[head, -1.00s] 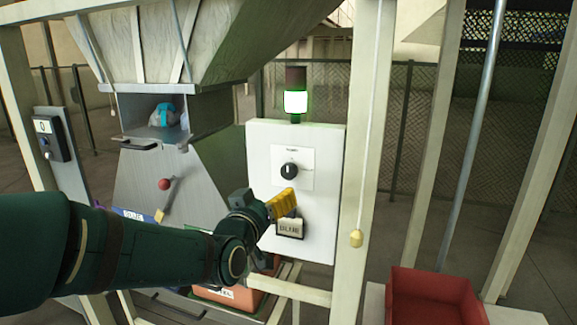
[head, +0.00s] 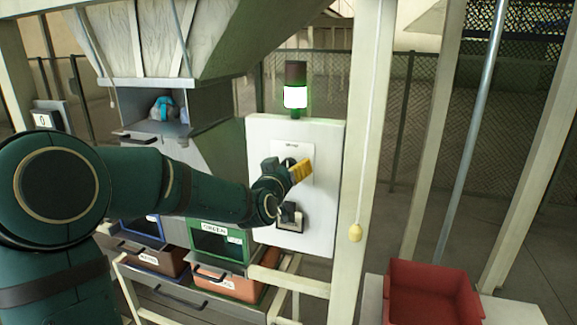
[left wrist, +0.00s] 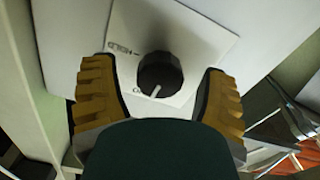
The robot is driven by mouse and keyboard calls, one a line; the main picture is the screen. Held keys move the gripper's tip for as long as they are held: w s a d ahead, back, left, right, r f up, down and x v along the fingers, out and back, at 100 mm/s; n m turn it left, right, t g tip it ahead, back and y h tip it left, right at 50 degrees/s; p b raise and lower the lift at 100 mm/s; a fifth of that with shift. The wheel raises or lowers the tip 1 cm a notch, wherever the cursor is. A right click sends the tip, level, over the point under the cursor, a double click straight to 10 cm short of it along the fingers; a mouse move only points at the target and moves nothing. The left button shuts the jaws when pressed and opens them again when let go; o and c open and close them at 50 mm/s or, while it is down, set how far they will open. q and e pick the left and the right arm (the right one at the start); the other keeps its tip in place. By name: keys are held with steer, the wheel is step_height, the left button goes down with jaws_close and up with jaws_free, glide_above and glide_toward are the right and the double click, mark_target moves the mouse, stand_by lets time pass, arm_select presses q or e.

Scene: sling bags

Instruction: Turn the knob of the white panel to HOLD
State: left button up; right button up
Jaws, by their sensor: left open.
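The white panel (head: 322,215) stands upright on the frame in the head view, with a paper label plate (head: 292,150) on its face. The black knob (left wrist: 160,74) sits on that plate in the left wrist view; its white pointer line slants toward the lower left. In the head view the knob is hidden behind my left gripper (head: 300,172). My left gripper is open, with its yellow fingers (left wrist: 160,100) on either side of the knob and apart from it. The label print is too small to read fully. My right gripper is not in view.
A lit lamp (head: 295,97) stands on top of the panel. A pull cord with a yellow end (head: 356,233) hangs right of it. A red bin (head: 430,292) is at the lower right. Labelled drawers (head: 212,243) and a hopper (head: 215,40) are at the left.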

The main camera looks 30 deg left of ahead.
arm_select(q)
steer(key=shift+w, duration=0.3)
steer(key=c, duration=1.2)
